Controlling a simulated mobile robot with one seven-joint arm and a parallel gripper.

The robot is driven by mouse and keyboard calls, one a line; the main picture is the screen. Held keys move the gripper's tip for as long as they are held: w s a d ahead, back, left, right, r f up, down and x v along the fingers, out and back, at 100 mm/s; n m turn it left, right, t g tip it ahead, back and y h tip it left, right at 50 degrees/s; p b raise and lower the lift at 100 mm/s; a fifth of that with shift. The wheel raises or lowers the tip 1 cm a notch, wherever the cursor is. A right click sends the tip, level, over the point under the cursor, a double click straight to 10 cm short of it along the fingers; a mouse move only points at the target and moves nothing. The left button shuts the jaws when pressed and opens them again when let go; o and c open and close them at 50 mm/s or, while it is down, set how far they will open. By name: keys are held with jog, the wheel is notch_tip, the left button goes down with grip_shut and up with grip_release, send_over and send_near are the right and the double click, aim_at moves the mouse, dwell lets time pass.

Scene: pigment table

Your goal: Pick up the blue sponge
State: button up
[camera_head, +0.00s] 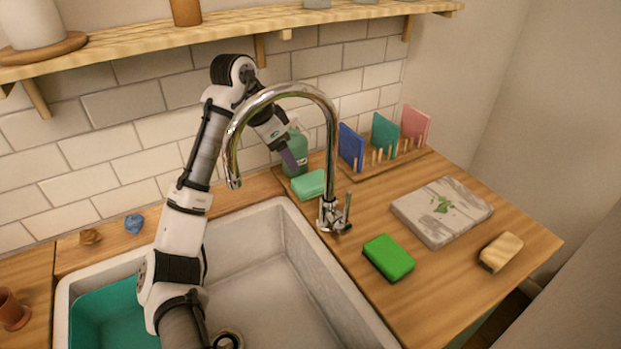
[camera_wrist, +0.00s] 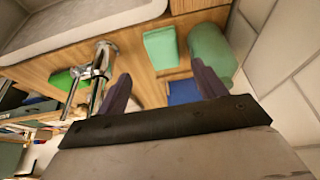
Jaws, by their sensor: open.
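A blue upright slab (camera_head: 350,147), which looks like the blue sponge, stands at the left end of a wooden rack on the right counter. In the wrist view a blue surface (camera_wrist: 183,92), apparently the same slab, shows beyond my fingers, partly hidden by the right one. My gripper (camera_head: 290,160) hangs behind the tap beside the green bottle, left of and apart from the slab. Its two purple fingers are spread and empty in the wrist view (camera_wrist: 160,72). A small blue lump (camera_head: 134,224) lies on the ledge behind the sink.
The chrome tap (camera_head: 333,190) arches in front of my arm. A green bottle (camera_head: 295,150) and mint block (camera_head: 309,184) stand near my gripper. The rack (camera_head: 375,167) also holds teal and pink slabs. A green sponge (camera_head: 389,257) and patterned board (camera_head: 441,210) lie on the counter.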

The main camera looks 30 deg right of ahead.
aim_at(306, 182)
jog(key=p+x, duration=0.1)
jog(key=x, duration=0.6)
jog(key=shift+s+d+f, duration=0.1)
jog(key=shift+d+f, duration=0.15)
jog(key=p+x, duration=0.1)
jog(key=x, duration=0.1)
jog(key=d+p+x, duration=0.1)
jog(key=p+x, duration=0.1)
jog(key=shift+d+f, duration=0.25)
jog(key=shift+f, duration=0.2)
jog(key=c, duration=0.8)
jog(key=shift+r, duration=0.1)
